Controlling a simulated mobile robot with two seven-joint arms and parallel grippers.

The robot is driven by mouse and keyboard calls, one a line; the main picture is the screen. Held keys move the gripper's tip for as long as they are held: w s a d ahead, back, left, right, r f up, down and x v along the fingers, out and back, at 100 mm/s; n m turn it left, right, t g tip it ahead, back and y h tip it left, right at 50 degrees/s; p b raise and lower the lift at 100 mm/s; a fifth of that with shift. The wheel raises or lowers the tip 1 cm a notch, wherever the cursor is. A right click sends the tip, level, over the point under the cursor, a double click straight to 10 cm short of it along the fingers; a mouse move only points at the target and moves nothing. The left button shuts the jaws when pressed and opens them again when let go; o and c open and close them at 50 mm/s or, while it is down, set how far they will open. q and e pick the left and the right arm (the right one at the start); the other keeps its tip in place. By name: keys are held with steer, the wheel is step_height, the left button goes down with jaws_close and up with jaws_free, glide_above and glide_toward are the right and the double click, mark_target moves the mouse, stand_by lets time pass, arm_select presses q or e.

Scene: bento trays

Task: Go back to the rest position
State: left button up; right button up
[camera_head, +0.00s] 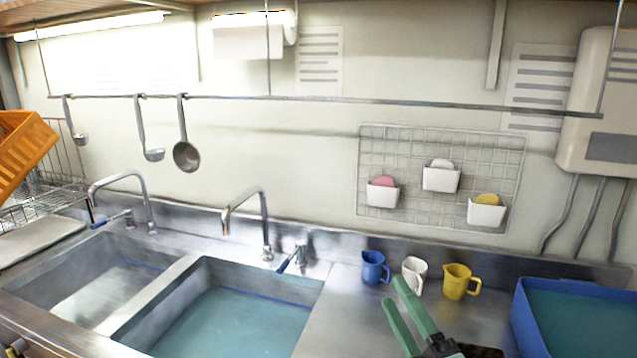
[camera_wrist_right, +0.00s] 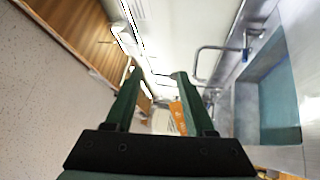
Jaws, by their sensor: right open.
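My right gripper (camera_head: 396,292) is at the lower middle right of the head view, its two green fingers spread apart with nothing between them. It is above the steel counter, and its fingertips appear just in front of the blue and white cups; I cannot tell the exact gap. In the right wrist view the same gripper (camera_wrist_right: 157,73) has both green fingers apart and empty. Beyond them are the wall, a tap and a sink (camera_wrist_right: 281,100), seen tilted. My left gripper is not clearly visible in either view.
A blue cup (camera_head: 375,268), a white cup (camera_head: 414,276) and a yellow cup (camera_head: 459,281) stand along the counter's back. A blue tub (camera_head: 525,318) is at right. A water-filled sink (camera_head: 205,275) lies left. Utensils hang from a rail (camera_head: 330,100); an orange crate (camera_head: 25,150) is far left.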

steer(key=s+d+f+m+g+h, duration=0.35)
steer(key=f+m, duration=0.25)
steer(key=f, duration=0.2)
steer(key=s+d+f+m+g+h, duration=0.2)
steer(key=d+f+m+g+h, duration=0.15)
steer(key=f+m, duration=0.4)
steer(key=s+d+f+m+g, duration=0.1)
steer(key=s+f+m+g, duration=0.2)
steer(key=s+f+g, duration=0.5)
steer(key=s+d+f+m+g, duration=0.15)
steer(key=s+f, duration=0.45)
steer(key=s, duration=0.6)
steer(key=w+a+f+t+y+b, duration=0.1)
steer(key=w+a+f+t+b, duration=0.1)
steer(key=f, duration=0.5)
steer(key=w+a+f+t+y+b, duration=0.1)
steer(key=w+a+f+t+b, duration=0.1)
steer(key=f, duration=0.6)
steer(key=shift+w+a+f+m+t+y+b, duration=0.2)
steer(key=shift+w+m+t+y+b, duration=0.15)
steer(key=shift+w+t, duration=0.25)
steer(key=shift+o, duration=0.4)
steer(key=shift+a+f, duration=0.1)
steer(key=shift+f, duration=0.1)
steer(key=shift+t, duration=0.25)
